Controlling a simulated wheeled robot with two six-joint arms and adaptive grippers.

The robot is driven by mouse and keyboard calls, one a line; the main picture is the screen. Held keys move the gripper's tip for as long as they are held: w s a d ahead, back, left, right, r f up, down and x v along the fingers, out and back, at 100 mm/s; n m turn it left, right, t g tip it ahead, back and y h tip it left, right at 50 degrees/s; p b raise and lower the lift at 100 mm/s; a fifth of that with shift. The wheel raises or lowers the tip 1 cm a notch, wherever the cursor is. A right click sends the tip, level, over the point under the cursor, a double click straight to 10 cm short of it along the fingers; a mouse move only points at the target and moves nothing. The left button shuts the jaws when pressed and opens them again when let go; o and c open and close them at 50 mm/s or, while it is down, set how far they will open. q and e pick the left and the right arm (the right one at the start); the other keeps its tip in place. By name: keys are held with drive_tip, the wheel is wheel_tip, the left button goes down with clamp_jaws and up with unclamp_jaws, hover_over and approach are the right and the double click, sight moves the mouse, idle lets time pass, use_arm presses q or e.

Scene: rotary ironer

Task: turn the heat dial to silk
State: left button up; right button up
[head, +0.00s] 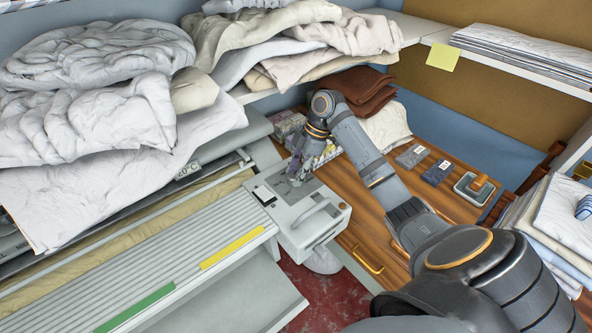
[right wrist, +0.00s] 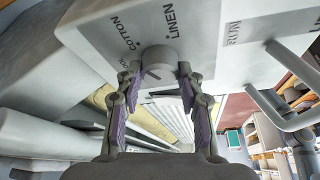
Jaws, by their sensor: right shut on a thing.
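The heat dial (right wrist: 159,58) is a round grey knob on the ironer's light grey control box (head: 320,222). In the right wrist view, COTTON and LINEN are printed beside it, with part of another word at the left; I see no SILK label. A dark mark shows on the dial, but I cannot tell which setting it points to. My right gripper (right wrist: 158,82) has one finger on each side of the dial and is shut on it. In the head view the right gripper (head: 296,176) is at the box's top, and the dial is hidden. My left gripper is not in view.
The ironer's slatted feed table (head: 150,265) lies left of the box. Crumpled white linen (head: 90,120) is heaped over the roller. A wooden counter (head: 400,205) with small boxes lies to the right. A grey tubular handle (right wrist: 285,95) stands right of the gripper.

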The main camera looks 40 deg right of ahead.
drive_tip(key=m+t+p, duration=0.1)
drive_tip(key=m+p, duration=0.2)
drive_tip(key=p, duration=0.1)
drive_tip(key=m+t+h+p, duration=0.1)
drive_tip(key=m+p, duration=0.2)
drive_tip(key=p, duration=0.2)
drive_tip(key=m+t+h+p, duration=0.1)
drive_tip(key=m+p, duration=0.2)
drive_tip(key=p, duration=0.1)
drive_tip(key=shift+s+a+r+p, duration=0.2)
drive_tip(key=shift+s+r+p, duration=0.05)
drive_tip(key=shift+p, duration=0.15)
drive_tip(key=shift+f+m+h+p, duration=0.25)
drive_tip(key=shift+m+h+p, duration=0.05)
drive_tip(key=shift+m+p, duration=0.85)
drive_tip(key=o, duration=1.2)
